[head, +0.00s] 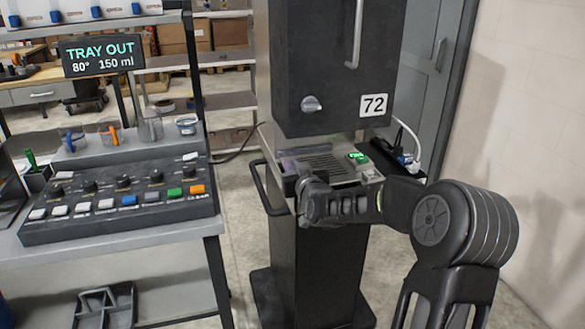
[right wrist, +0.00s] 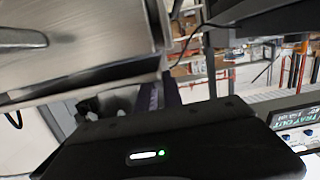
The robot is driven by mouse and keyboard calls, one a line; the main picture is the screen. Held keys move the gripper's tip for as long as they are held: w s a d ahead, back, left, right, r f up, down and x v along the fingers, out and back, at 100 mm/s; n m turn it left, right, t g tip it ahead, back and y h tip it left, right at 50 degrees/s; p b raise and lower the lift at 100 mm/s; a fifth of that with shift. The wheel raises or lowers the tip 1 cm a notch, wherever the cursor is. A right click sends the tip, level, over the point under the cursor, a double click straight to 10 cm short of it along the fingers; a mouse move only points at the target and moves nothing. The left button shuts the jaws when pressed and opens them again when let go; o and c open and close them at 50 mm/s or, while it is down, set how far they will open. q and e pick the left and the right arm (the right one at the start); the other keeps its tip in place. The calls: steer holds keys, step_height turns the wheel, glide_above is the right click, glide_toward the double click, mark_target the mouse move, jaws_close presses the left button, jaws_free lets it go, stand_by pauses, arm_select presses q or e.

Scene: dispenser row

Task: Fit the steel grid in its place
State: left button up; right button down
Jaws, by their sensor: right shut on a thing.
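The steel grid (head: 324,164), a flat slotted plate, shows in the head view at the low shelf of the tall black dispenser (head: 335,70), under its upper body. My right gripper (head: 296,172) is at the grid's left front edge and is shut on it; my wrist hides part of the front. Whether the grid lies flush in its seat cannot be told. In the right wrist view, the dark gripper housing fills the bottom and a purple-tinted finger (right wrist: 172,92) shows; the grid is not clear there. My left gripper is not in view.
A sign (head: 101,54) reads "TRAY OUT 80° 150 ml". A button panel (head: 120,203) on a bench stands left of the dispenser. A lit green item (head: 357,157) sits right of the grid. A dark handle bar (head: 264,188) juts out at the dispenser's left. A wall is at the right.

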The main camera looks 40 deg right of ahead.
steer(key=shift+s+b, duration=0.1)
steer(key=shift+b, duration=0.25)
stand_by(0.4)
steer(key=shift+f+b, duration=0.8)
steer(key=shift+b, duration=0.1)
steer(key=c, duration=1.4)
jaws_free()
steer(key=shift+b+v, duration=0.45)
steer(key=shift+v, duration=3.55)
steer(key=shift+a, duration=0.1)
